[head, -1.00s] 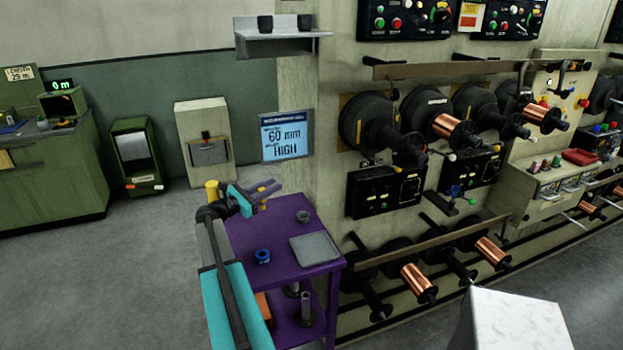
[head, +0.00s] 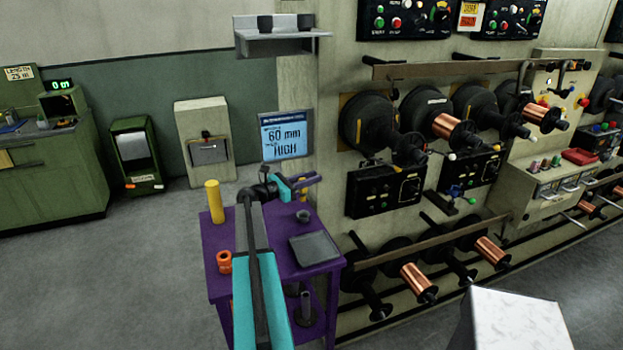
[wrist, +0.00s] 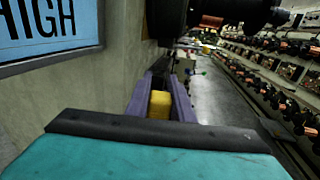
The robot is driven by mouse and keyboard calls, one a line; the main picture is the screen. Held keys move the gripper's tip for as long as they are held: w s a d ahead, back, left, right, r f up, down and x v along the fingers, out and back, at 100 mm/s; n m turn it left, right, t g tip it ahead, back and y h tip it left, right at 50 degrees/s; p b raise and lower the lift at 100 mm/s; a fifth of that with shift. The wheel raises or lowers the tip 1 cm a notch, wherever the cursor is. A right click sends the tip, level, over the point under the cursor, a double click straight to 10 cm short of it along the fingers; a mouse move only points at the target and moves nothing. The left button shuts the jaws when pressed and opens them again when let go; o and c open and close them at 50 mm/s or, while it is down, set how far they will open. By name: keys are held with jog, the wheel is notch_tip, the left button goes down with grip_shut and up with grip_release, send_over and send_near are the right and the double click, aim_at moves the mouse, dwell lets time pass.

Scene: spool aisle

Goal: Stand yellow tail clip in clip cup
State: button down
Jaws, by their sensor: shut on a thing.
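My gripper (head: 303,184) is shut on the yellow tail clip (head: 302,187), above the back of the purple table. In the wrist view the clip (wrist: 160,104) shows as a yellow block between the two purple fingers (wrist: 160,98). A small dark grey cup (head: 303,216) stands on the table, below and apart from the gripper; it looks like the clip cup. How far above the cup the clip is held I cannot tell. The lower part of the clip is hidden.
On the purple table (head: 219,285) are a grey tray (head: 315,249), a yellow cylinder (head: 214,201) and an orange ring-shaped piece (head: 224,262). My arm crosses over the table. A wall with a blue sign (head: 286,137) and the spool machine stand close behind and to the right.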

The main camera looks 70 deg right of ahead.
jog(key=shift+r, duration=0.15)
notch_tip(320, 180, down, 7)
jog(key=b, duration=0.3)
dwell(0.6)
dwell(0.4)
jog(key=c, duration=1.5)
grip_release()
jog(key=shift+o, duration=0.2)
jog(key=shift+a, duration=0.1)
jog(key=b+v, duration=0.4)
jog(key=v, duration=0.9)
jog(key=shift+w+a, duration=0.2)
jog(key=shift+a, duration=0.05)
